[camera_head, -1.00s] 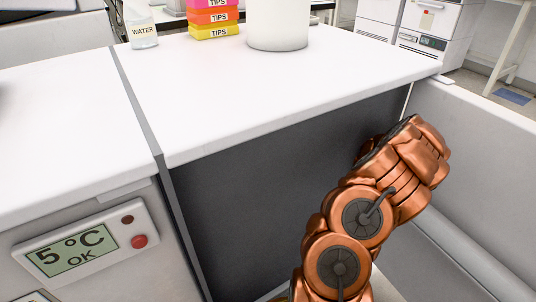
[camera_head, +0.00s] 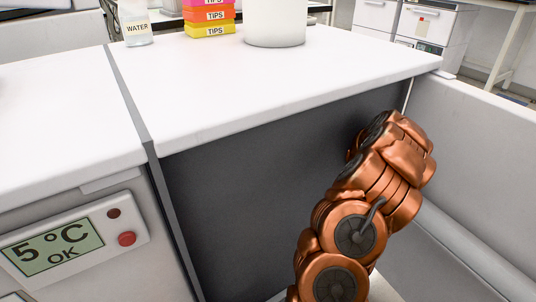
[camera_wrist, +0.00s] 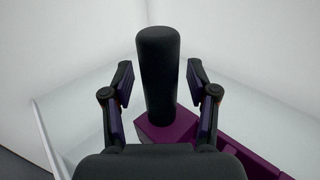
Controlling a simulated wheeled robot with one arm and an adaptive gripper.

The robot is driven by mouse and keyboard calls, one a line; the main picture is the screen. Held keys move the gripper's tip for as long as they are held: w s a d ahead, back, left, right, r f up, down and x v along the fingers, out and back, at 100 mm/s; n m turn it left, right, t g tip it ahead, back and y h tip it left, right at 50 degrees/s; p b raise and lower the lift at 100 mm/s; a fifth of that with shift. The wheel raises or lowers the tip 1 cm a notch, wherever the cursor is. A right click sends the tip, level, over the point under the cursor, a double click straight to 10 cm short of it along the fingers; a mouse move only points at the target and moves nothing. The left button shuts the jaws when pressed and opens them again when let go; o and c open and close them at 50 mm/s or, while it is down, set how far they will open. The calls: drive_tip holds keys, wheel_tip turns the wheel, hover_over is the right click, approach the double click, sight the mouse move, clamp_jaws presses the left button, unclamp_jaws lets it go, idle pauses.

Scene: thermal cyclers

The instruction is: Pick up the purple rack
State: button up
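The purple rack (camera_wrist: 172,134) shows in the wrist view, below and to the lower right, partly hidden by my gripper's dark body. An upright black rounded post (camera_wrist: 158,48) stands over its purple block; it looks like the rack's handle. My gripper (camera_wrist: 159,82) is open, with one dark finger on each side of the post. Gaps show between the fingers and the post. In the head view neither the rack nor my gripper can be made out; only my copper arm shows.
Pale walls (camera_wrist: 75,110) surround the rack closely. In the head view a white counter (camera_head: 270,85) carries stacked tip boxes (camera_head: 209,17), a white container (camera_head: 275,22) and a water bottle (camera_head: 136,25). A display reading 5 °C OK (camera_head: 52,247) is at lower left.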

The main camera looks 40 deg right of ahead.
clamp_jaws()
idle(0.7)
